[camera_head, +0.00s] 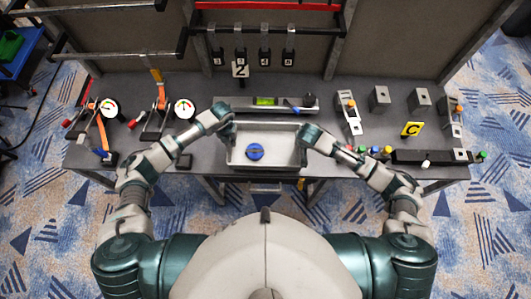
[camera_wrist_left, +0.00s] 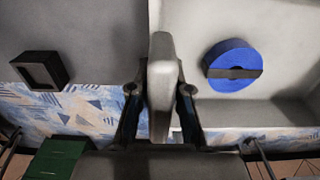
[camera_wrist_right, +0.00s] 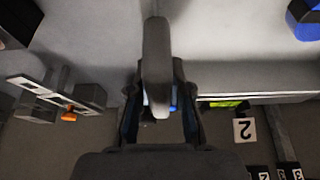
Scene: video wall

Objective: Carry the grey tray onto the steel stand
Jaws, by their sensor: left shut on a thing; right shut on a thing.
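The grey tray (camera_head: 283,156) is level at the front middle of the workbench, its near side at or past the front edge. A blue round piece (camera_head: 255,151) with a dark bar lies in it. My left gripper (camera_head: 229,130) is shut on the tray's left wall, which shows between its fingers in the left wrist view (camera_wrist_left: 162,85). My right gripper (camera_head: 305,136) is shut on the right wall, also seen in the right wrist view (camera_wrist_right: 156,55). I cannot tell whether the tray touches the bench. I cannot make out the steel stand for sure.
A long grey bar with a green level (camera_head: 265,101) lies right behind the tray. Gauges with orange levers (camera_head: 109,108) stand at left. Metal blocks (camera_head: 380,98), a yellow C sign (camera_head: 411,129) and a black strip (camera_head: 430,157) are at right. Patterned carpet lies in front.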

